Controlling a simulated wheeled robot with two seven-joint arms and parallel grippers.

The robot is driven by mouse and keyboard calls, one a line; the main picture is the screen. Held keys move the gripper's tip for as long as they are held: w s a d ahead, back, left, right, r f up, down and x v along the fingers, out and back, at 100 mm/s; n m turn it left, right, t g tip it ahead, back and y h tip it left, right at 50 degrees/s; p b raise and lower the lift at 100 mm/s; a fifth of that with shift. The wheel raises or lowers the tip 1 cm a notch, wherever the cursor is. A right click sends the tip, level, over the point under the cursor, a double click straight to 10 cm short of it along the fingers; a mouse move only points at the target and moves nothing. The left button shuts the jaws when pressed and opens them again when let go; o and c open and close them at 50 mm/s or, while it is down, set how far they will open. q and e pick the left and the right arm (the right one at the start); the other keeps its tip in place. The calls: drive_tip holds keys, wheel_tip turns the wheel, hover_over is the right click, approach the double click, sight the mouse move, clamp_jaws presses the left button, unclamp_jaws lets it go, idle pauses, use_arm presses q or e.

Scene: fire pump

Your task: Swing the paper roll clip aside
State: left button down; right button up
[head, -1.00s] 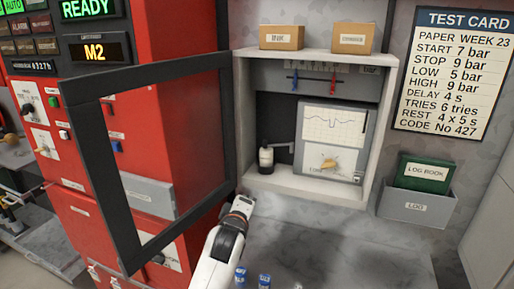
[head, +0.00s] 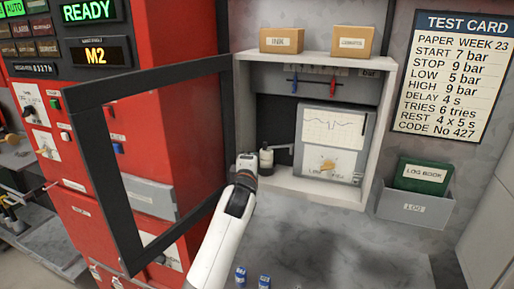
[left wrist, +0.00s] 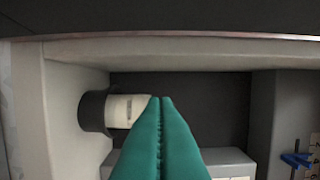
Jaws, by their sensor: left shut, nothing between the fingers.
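The pale paper roll (head: 266,158) stands on a dark base at the lower left inside the open recorder cabinet (head: 391,90). A thin grey clip arm (head: 282,147) sticks out to the right from its top. My left gripper (head: 247,160) is just left of the roll in the head view, and its fingers are hard to make out there. In the left wrist view my green fingers (left wrist: 160,98) are shut and empty, with their tips beside the roll's end (left wrist: 122,111). I cannot tell whether they touch it. The clip is not clear in that view. My right gripper is not in view.
The dark-framed cabinet door (head: 104,175) stands open on the left, close to my arm. The chart recorder (head: 333,130) fills the cabinet's right side. Red and blue pens (head: 294,84) hang above. Two boxes (head: 352,41) stand on top. Small blue-labelled bottles (head: 241,277) stand below.

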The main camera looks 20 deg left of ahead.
use_arm(q)
drive_tip(key=shift+w+a+p, duration=0.15)
drive_tip(key=shift+w+p, duration=0.05)
drive_tip(key=shift+w, duration=0.8)
drive_tip(key=shift+w+a+p, duration=0.2)
drive_tip(key=shift+w, duration=0.8)
drive_tip(key=shift+w+a+p, duration=0.15)
drive_tip(key=shift+w+p, duration=0.05)
drive_tip(key=shift+w, duration=0.8)
